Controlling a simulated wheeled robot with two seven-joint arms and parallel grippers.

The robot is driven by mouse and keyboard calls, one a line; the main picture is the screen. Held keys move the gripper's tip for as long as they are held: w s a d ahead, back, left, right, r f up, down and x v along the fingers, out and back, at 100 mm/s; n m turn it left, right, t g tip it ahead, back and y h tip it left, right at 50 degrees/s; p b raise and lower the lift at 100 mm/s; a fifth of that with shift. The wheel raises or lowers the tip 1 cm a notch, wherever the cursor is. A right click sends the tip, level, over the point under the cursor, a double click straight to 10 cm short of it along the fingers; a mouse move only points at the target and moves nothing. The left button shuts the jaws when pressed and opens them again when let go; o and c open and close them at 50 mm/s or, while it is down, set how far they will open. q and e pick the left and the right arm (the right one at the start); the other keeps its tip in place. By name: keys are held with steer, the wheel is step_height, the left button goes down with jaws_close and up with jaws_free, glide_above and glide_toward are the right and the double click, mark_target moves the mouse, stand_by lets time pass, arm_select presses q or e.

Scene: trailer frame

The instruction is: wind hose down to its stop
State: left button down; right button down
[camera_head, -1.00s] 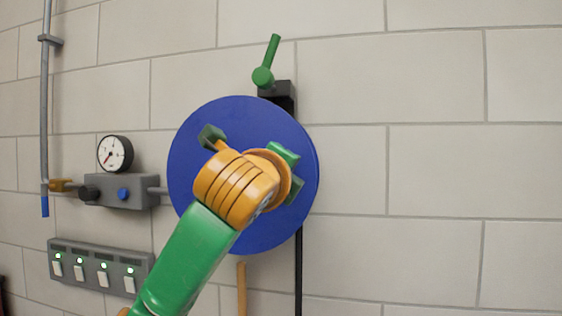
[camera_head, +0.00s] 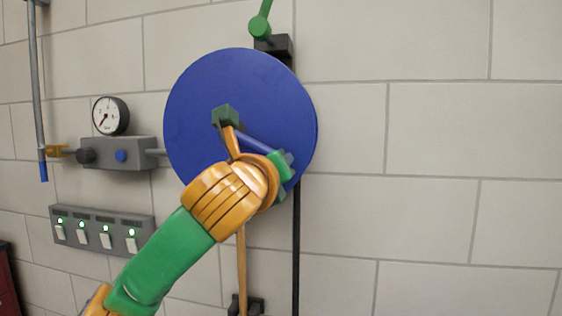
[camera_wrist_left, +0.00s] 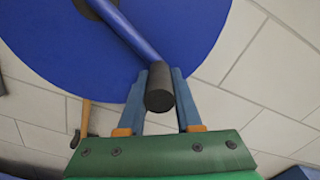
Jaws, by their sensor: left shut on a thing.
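The big blue reel disc (camera_head: 200,85) is on the wall in the head view. Its blue crank arm (camera_head: 258,144) points to the lower right. My left gripper (camera_head: 286,160) is at the disc's lower right edge, its fingers mostly hidden. In the left wrist view, the two blue fingers of my gripper (camera_wrist_left: 164,80) are shut around the dark crank knob (camera_wrist_left: 160,98) at the end of the crank arm (camera_wrist_left: 130,35). The tan hose (camera_head: 242,270) hangs below the disc towards a dark bracket (camera_head: 246,304). My right gripper is not in view.
A green lever (camera_head: 261,20) on a black mount (camera_head: 274,46) is above the disc. A black strip (camera_head: 296,250) runs down below it. A gauge (camera_head: 110,116), a valve block (camera_head: 122,153) and a switch panel (camera_head: 100,231) are to the left. The wall to the right is bare.

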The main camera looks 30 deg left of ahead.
arm_select(q)
steer(key=shift+f, duration=0.1)
stand_by(0.4)
steer(key=c, duration=0.8)
jaws_free()
steer(key=shift+a, duration=0.1)
steer(key=shift+o, duration=1)
steer(key=shift+s+a, duration=0.1)
steer(key=shift+a, duration=0.15)
steer(key=shift+s, duration=0.1)
steer(key=b+v, duration=0.3)
steer(key=v, duration=0.4)
